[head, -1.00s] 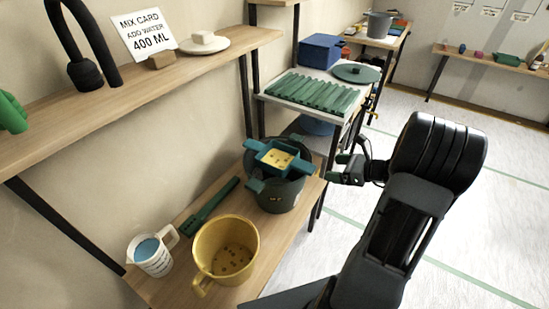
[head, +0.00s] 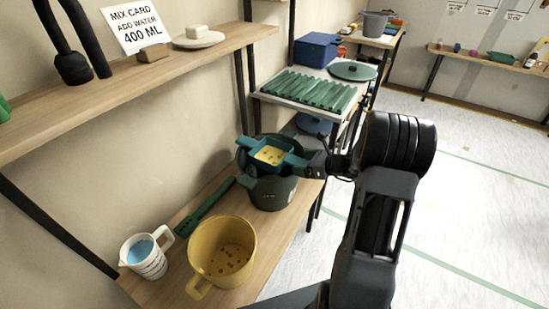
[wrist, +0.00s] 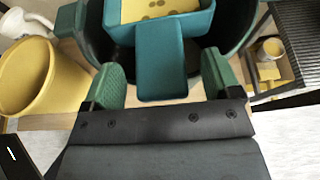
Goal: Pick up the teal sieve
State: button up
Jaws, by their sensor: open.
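The teal sieve (head: 264,167) rests across the dark green pot (head: 272,195) on the wooden bench, with yellow material showing inside it. In the wrist view the sieve's flat handle (wrist: 165,70) points toward me and lies between the two green fingers of my gripper (wrist: 160,80). The gripper is open, with a visible gap on each side of the handle. In the head view my gripper (head: 312,165) is at the right side of the sieve, and its fingers are partly hidden there.
A yellow bucket (head: 235,235), a measuring jug (head: 150,262) of blue liquid and a green spatula (head: 205,208) are on the same bench. A wall shelf (head: 150,80) hangs above at left. A rack with a green ridged sheet (head: 310,90) stands behind. Open floor lies at right.

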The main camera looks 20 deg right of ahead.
jog(key=shift+w+a+f, duration=0.2)
jog(key=c, duration=1.1)
